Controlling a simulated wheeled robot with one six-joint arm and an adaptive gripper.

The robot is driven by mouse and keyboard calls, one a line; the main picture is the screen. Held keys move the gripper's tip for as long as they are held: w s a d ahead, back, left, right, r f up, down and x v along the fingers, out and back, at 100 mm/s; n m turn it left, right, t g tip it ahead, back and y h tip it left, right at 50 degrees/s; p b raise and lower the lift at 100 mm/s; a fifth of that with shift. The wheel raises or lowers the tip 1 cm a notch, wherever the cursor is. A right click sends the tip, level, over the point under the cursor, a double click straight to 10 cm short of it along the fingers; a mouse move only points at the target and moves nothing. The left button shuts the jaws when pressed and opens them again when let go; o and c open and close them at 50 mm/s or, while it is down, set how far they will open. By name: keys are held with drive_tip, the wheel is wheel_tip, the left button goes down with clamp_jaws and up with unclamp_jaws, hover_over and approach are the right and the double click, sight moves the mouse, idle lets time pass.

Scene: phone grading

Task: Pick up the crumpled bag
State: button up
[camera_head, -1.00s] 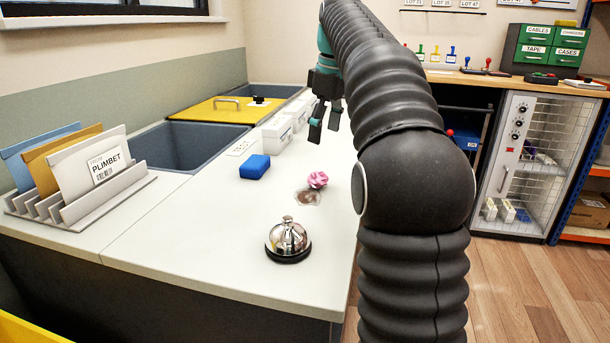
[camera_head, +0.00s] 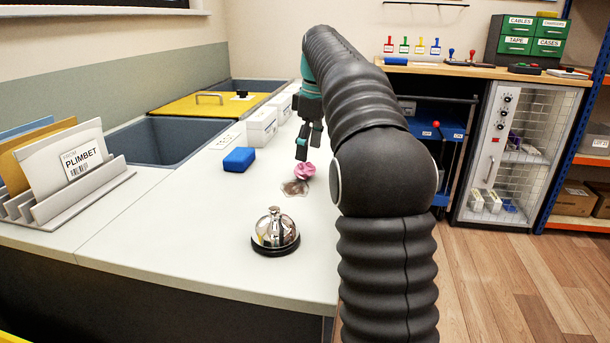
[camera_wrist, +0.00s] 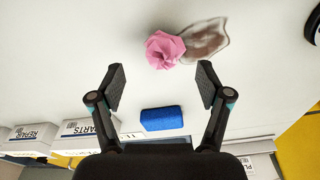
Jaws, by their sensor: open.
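My gripper (camera_head: 309,146) is above the counter, just behind and above the bag in the head view. In the wrist view my gripper (camera_wrist: 160,82) has its two fingers wide apart with nothing between them.
A blue sponge-like block (camera_head: 239,159) lies left of the bag. A silver bell (camera_head: 275,232) stands in front. White boxes (camera_head: 262,126), a yellow lid (camera_head: 210,104) and a grey bin (camera_head: 165,140) are behind and left. A file rack (camera_head: 100,190) stands at left.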

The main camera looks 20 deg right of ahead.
sight(305, 167)
drive_tip(key=shift+w+a+f+b, duration=0.15)
drive_tip(key=shift+f+b, duration=0.1)
drive_tip(key=shift+f, duration=0.6)
drive_tip(key=shift+s+a+f+b, duration=0.1)
drive_tip(key=shift+a+f+b, duration=0.1)
drive_tip(key=shift+f, duration=0.7)
drive_tip(key=shift+w+a+f+b, duration=0.1)
drive_tip(key=shift+f+b, duration=0.15)
drive_tip(key=shift+f, duration=0.6)
drive_tip(key=c, duration=0.7)
